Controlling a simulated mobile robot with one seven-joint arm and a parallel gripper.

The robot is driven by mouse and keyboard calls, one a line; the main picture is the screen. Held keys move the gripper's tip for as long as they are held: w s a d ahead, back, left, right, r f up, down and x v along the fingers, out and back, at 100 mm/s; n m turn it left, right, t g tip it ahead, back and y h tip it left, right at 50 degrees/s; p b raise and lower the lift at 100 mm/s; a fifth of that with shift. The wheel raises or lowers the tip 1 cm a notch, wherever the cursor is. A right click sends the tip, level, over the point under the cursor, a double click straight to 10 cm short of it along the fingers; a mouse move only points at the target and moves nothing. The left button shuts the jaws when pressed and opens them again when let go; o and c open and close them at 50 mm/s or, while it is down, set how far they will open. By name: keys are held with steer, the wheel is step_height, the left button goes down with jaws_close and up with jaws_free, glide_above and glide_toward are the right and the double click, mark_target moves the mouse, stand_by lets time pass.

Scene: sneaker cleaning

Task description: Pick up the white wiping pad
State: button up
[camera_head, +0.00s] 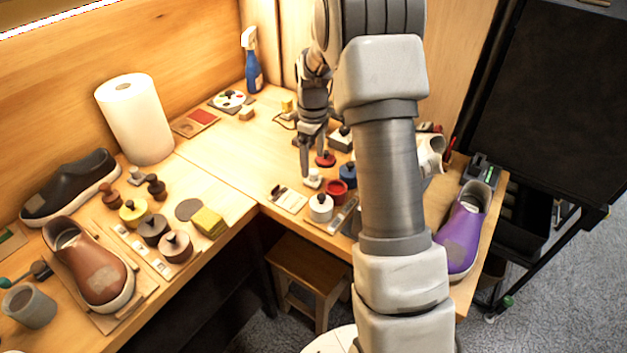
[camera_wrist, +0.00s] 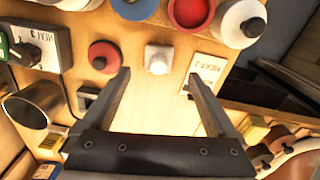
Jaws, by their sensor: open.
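In the head view my gripper (camera_head: 313,163) points down at the bench beside the pad. I cannot tell the exact height of the fingertips above the bench.
A red pad (camera_wrist: 104,56) sits just left of the left fingertip. A labelled card (camera_wrist: 203,70) lies close on the right. Blue (camera_head: 347,174), red (camera_head: 337,191) and white (camera_head: 321,207) pots stand nearby. A metal cup (camera_wrist: 36,105) is at the left. The bench's front edge is close.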

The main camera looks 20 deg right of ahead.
mark_target(314, 170)
step_height(314, 170, down, 5)
steer(key=shift+d+f+b, duration=0.1)
steer(key=shift+f+b, duration=0.05)
steer(key=shift+b, duration=0.45)
steer(key=c, duration=1.4)
